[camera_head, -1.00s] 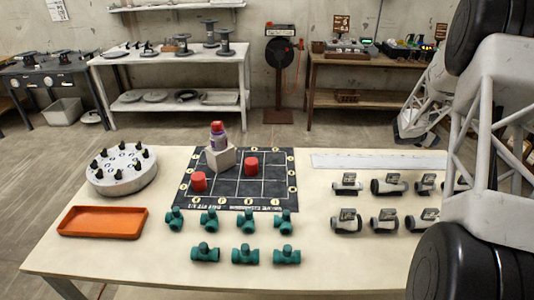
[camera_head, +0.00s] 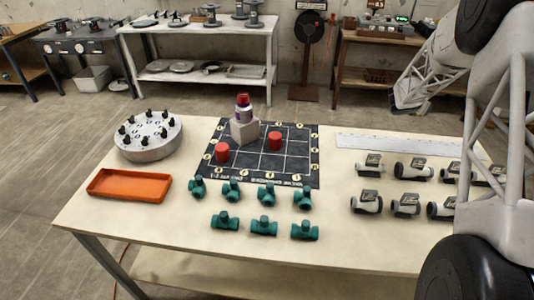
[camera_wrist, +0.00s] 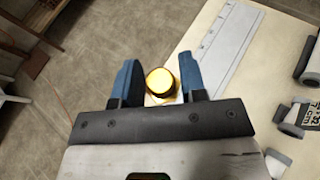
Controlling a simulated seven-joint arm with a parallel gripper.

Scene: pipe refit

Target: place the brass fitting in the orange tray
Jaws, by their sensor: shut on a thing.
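The brass fitting (camera_wrist: 161,82) shows as a round yellow piece in the wrist view, between the two blue fingers. My gripper (camera_wrist: 160,76) is shut on it and holds it beyond the table edge beside the pale ruler strip, with floor behind. How high it is held cannot be told. The orange tray (camera_head: 129,186) lies empty at the front left of the table in the head view. I cannot make out the fitting in the head view.
On the table (camera_head: 330,225) stand a round grey plate with black knobs (camera_head: 148,137), a black grid board (camera_head: 300,170) with red cylinders and a bottle on a block, green pipe tees (camera_head: 264,227), and grey valves (camera_head: 405,203). The front strip is clear.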

